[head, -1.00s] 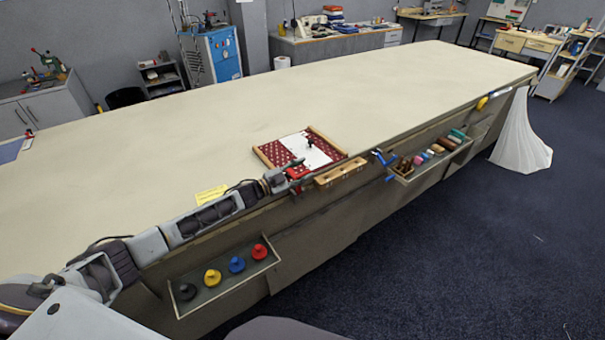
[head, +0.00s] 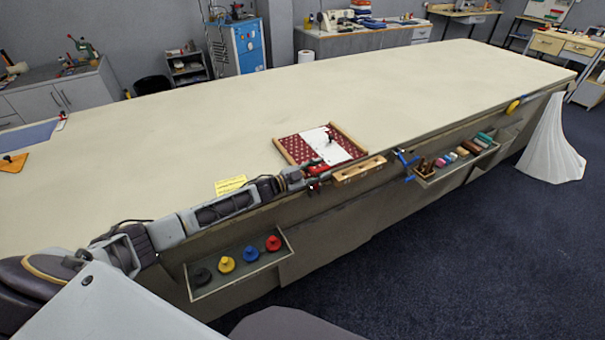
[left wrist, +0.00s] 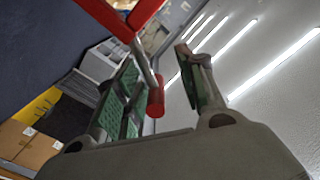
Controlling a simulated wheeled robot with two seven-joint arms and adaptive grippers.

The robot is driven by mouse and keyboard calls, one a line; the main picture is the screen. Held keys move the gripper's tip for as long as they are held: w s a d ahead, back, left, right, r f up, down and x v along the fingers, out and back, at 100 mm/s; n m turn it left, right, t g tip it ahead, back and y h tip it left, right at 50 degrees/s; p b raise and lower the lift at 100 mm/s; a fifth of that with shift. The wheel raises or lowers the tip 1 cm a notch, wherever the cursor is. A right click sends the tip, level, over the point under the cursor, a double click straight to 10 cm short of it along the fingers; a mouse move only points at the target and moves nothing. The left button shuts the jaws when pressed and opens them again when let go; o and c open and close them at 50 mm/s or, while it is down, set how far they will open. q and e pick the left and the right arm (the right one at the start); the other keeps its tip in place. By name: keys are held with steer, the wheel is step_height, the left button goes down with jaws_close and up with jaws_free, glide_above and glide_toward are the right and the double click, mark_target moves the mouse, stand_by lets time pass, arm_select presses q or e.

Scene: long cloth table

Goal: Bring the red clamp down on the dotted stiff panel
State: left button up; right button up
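The dotted panel (head: 296,152) is maroon with pale dots and lies flat near the table's front edge, with a white sheet (head: 327,147) and a small black knob over part of it. The red clamp (head: 317,170) is at the table edge by the panel's front side. My left gripper (head: 303,178) is right at the clamp. In the left wrist view the clamp's red frame (left wrist: 137,22) crosses the top, and its screw with a red end (left wrist: 155,103) hangs between my two spread fingers (left wrist: 158,62). I cannot tell whether the clamp touches the panel. My right gripper is not in view.
A wooden block with holes (head: 358,169) sits just right of the clamp along the edge. A blue clamp (head: 405,160) and a tray (head: 428,183) of brushes and blocks follow. A tray of coloured knobs (head: 203,294) hangs below my left arm. The table behind is clear.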

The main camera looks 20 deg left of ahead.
arm_select(q)
steer(key=r+v, duration=0.1)
steer(key=v, duration=1)
steer(key=shift+s, duration=0.15)
stand_by(0.5)
stand_by(0.6)
